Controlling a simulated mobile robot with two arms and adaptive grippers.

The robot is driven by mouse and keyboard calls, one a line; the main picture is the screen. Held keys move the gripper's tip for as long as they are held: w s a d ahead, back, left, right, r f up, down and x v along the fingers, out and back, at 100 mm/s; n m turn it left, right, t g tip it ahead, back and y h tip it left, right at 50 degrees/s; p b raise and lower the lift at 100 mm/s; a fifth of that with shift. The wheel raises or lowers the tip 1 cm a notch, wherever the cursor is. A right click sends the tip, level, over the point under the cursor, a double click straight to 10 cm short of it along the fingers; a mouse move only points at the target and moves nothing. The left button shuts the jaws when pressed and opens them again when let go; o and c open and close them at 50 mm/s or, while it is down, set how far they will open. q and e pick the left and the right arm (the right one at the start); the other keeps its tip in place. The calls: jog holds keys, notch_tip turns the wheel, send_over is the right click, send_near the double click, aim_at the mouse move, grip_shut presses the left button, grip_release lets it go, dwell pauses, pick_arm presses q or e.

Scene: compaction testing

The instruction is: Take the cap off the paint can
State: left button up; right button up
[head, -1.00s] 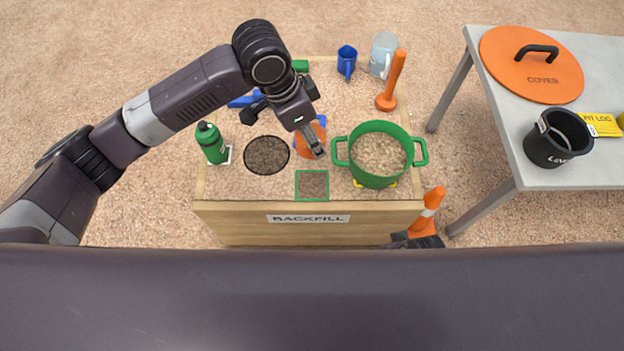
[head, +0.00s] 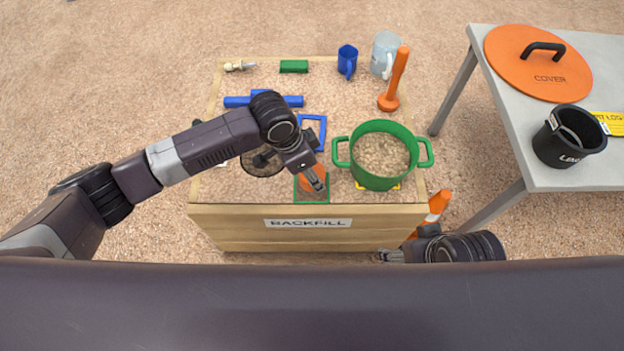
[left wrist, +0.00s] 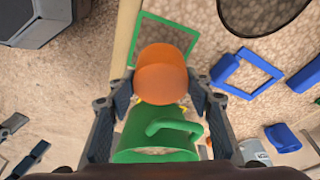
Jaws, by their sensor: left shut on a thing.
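My left gripper (head: 319,184) is shut on an orange can-like thing (left wrist: 162,72), over the green square outline (head: 325,201) near the front of the box. The orange thing shows between both fingers in the left wrist view and is partly hidden by the gripper in the head view. I cannot tell whether it is the paint can, and no separate cap is distinct. My right gripper (head: 390,256) is low by the front right corner of the box, beside an orange cone (head: 438,204); its jaws are too small to read.
A green two-handled pot (head: 377,182) of gravel stands right of the left gripper. A blue square frame (head: 322,121), blue cup (head: 347,62), clear jug (head: 385,55) and orange tamper (head: 393,85) are farther back. The grey table (head: 500,110) at right bears an orange cover (head: 537,75) and black bucket (head: 569,137).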

pick_arm(q)
jog(key=shift+f+b, duration=0.5)
jog(key=shift+f, duration=1.35)
pick_arm(e)
jog(key=shift+f, duration=0.65)
pick_arm(q)
jog(key=shift+f, duration=0.1)
jog(key=o, duration=1.3)
jog(key=shift+c, duration=0.2)
jog(key=p+v, duration=0.2)
jog(key=v, duration=0.5)
jog(key=p+v, duration=0.1)
jog(key=v, duration=0.4)
jog(key=shift+p, duration=0.35)
pick_arm(e)
jog(key=x, duration=0.5)
jog(key=shift+a, duration=0.1)
